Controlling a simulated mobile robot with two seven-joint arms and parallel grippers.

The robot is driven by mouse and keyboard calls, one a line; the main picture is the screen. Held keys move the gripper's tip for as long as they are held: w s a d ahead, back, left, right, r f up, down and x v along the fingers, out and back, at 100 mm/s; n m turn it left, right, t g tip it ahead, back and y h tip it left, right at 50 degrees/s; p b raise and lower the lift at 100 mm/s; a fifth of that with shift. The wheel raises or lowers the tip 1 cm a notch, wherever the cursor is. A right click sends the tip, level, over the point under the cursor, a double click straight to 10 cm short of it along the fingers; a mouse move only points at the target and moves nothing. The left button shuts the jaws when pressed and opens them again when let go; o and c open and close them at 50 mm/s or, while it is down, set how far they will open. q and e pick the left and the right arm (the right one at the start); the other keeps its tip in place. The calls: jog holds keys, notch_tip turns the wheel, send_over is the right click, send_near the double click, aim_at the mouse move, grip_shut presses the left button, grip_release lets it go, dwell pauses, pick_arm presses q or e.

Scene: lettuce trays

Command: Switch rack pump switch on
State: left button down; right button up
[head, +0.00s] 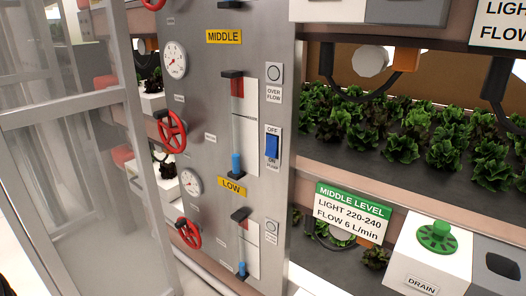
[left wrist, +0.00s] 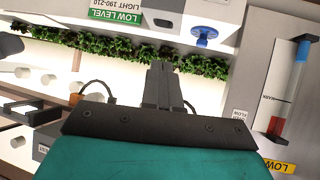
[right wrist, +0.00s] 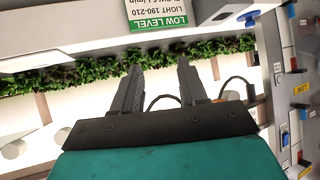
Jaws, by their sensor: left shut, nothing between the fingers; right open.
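The pump switch (head: 271,146) is a blue rocker on a white plate on the grey panel in the head view. OFF is printed above it and ON PUMP below it. Its exact tilt is hard to tell at this size. Neither gripper shows in the head view. In the left wrist view my left gripper (left wrist: 160,72) is shut and empty. In the right wrist view my right gripper (right wrist: 158,64) is open, with nothing between its fingers. The wrist views are upside down, and neither gripper visibly touches the switch.
The panel (head: 205,140) carries red valve wheels (head: 171,131), dials (head: 175,59) and level gauges (head: 237,120). A round OVERFLOW button (head: 273,73) sits above the switch. Lettuce shelves stand to the right, with a white DRAIN box (head: 430,262). A glass-like frame (head: 65,105) stands at the left.

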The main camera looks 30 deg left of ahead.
aim_at(269, 155)
pick_arm(q)
jog(key=shift+w, duration=0.1)
jog(key=a+r+n+t+p, duration=0.2)
jog(key=a+r+n+p, duration=0.4)
jog(key=r, duration=0.4)
jog(key=a+r+n+t+y+p, duration=0.1)
jog(key=a+r+n+t+p, duration=0.1)
jog(key=a+r+n+p, duration=0.4)
jog(key=a+r+n+t+y+p, duration=0.1)
jog(key=a+r+n+p, duration=0.5)
jog(key=r+p, duration=0.5)
notch_tip(269, 155, up, 3)
jog(key=shift+w+a+r+n+t, duration=0.15)
jog(key=shift+w+n+t, duration=0.3)
jog(key=shift+n, duration=0.55)
pick_arm(e)
jog(key=s+d+r+h, duration=0.1)
jog(key=d+r, duration=0.1)
jog(key=r, duration=0.5)
jog(key=s+d+r, duration=0.1)
jog(key=d+r, duration=0.1)
jog(key=r, duration=0.6)
jog(key=shift+s+d+h, duration=0.15)
jog(key=shift+d+h, duration=0.25)
jog(key=shift+r, duration=0.1)
